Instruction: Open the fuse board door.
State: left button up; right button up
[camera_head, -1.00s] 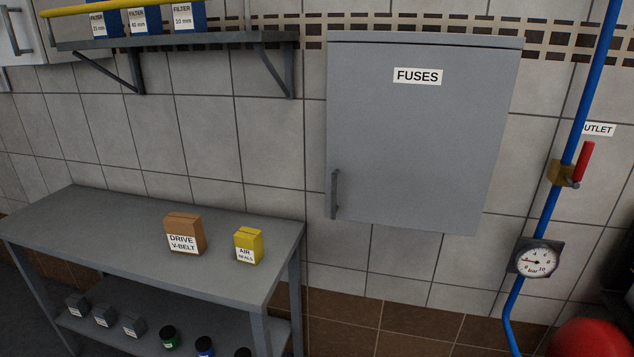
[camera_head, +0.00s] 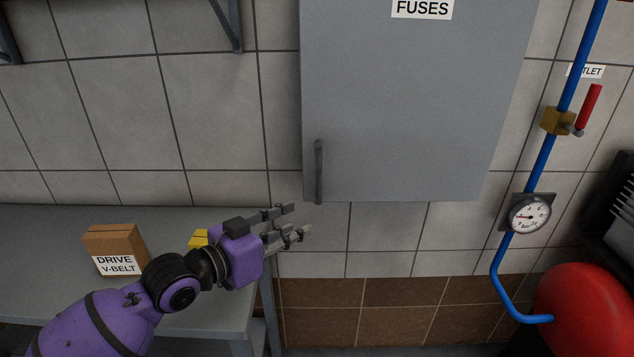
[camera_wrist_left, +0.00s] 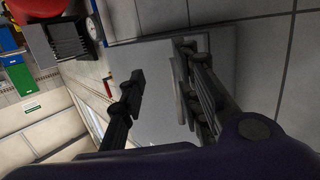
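The grey fuse board door (camera_head: 410,110), labelled FUSES, is closed on the tiled wall. Its dark vertical handle (camera_head: 319,172) is near the door's lower left edge. My left gripper (camera_head: 298,221) is open and empty, below and slightly left of the handle, apart from it in the head view. In the left wrist view the open fingers (camera_wrist_left: 160,85) spread in front of the grey door (camera_wrist_left: 157,122); the handle cannot be made out surely there. My right gripper is in neither view.
A grey bench (camera_head: 50,225) at the left holds a brown V-belt box (camera_head: 115,248) and a yellow box (camera_head: 198,238), partly hidden by my gripper. At the right are a blue pipe (camera_head: 541,165), a gauge (camera_head: 529,214), a red-levered valve (camera_head: 588,108) and a red tank (camera_head: 585,310).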

pick_arm(q)
jog(key=t+h, duration=0.1)
jog(key=h, duration=0.1)
send_near(316, 169)
jog(key=x, duration=0.3)
jog(key=shift+m, duration=0.3)
jog(key=x, duration=0.7)
jog(key=shift+w+r+p, duration=0.1)
jog(key=shift+p, duration=0.25)
jog(key=shift+w+d, duration=0.2)
jog(key=shift+d, duration=0.05)
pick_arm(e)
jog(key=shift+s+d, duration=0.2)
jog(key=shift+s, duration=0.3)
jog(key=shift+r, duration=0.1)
pick_arm(q)
jog(key=shift+c, duration=0.5)
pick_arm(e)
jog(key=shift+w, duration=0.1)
pick_arm(q)
grip_shut()
